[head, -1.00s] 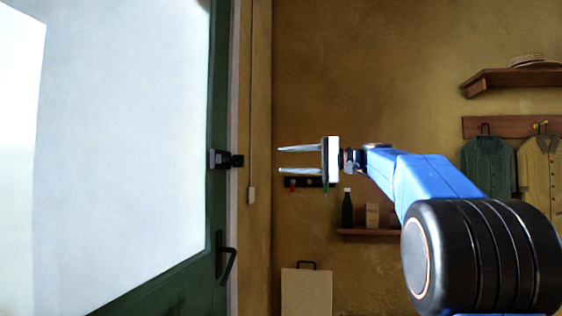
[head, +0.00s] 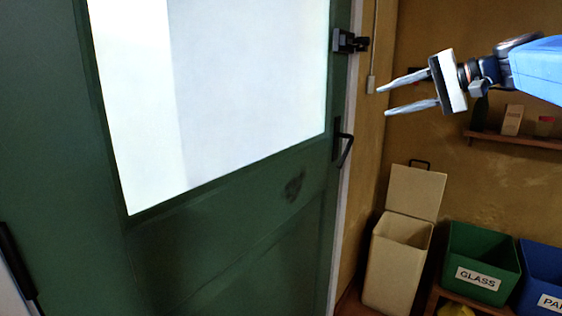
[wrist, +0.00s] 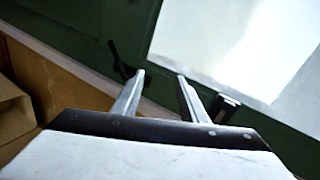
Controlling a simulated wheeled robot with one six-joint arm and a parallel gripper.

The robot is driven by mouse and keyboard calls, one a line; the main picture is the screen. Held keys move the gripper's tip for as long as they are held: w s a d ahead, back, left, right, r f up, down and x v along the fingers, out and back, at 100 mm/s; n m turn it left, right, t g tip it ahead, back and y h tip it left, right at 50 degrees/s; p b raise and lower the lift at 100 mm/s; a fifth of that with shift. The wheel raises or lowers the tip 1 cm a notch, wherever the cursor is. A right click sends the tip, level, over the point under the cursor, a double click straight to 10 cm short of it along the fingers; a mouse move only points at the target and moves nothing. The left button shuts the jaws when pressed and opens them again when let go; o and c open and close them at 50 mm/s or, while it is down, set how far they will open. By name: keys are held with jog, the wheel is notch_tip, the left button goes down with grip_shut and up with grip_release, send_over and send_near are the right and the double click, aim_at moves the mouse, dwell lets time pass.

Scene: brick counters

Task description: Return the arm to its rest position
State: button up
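My gripper (head: 382,101) is at the upper right of the head view, on my blue arm. Its two pale fingers are apart with nothing between them, and they point left towards the door. In the wrist view the fingers (wrist: 160,76) also stand apart and empty. The green door (head: 230,235) with a bright glass pane fills the left of the head view. A black latch (head: 350,42) is at the door's edge, a little above and left of the fingertips. I see no contact between the gripper and the door.
A black door handle (head: 343,148) is below the latch. A cream bin (head: 393,275) with a raised lid stands by the wall. A green GLASS bin (head: 482,262) and a blue bin (head: 542,280) are right of it. A shelf (head: 515,138) is behind the gripper.

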jog(key=s+a+f+n+g+h, duration=0.1)
jog(key=s+a+f+h, duration=0.15)
jog(key=s+f, duration=0.6)
jog(key=s+a+f+n+g+h, duration=0.1)
jog(key=s+a+f+g+h, duration=0.15)
jog(key=s+f, duration=0.65)
jog(key=s+d+f+n+h, duration=0.1)
jog(key=s+d+f+h, duration=0.1)
jog(key=s+f, duration=0.4)
jog(key=s+d+f+n+h, duration=0.2)
jog(key=s+f, duration=0.4)
jog(key=f, duration=1)
jog(key=shift+s+d+n+h, duration=0.25)
jog(key=shift+d+n+h, duration=0.05)
jog(key=shift+d+h, duration=0.55)
jog(key=shift+c, duration=0.6)
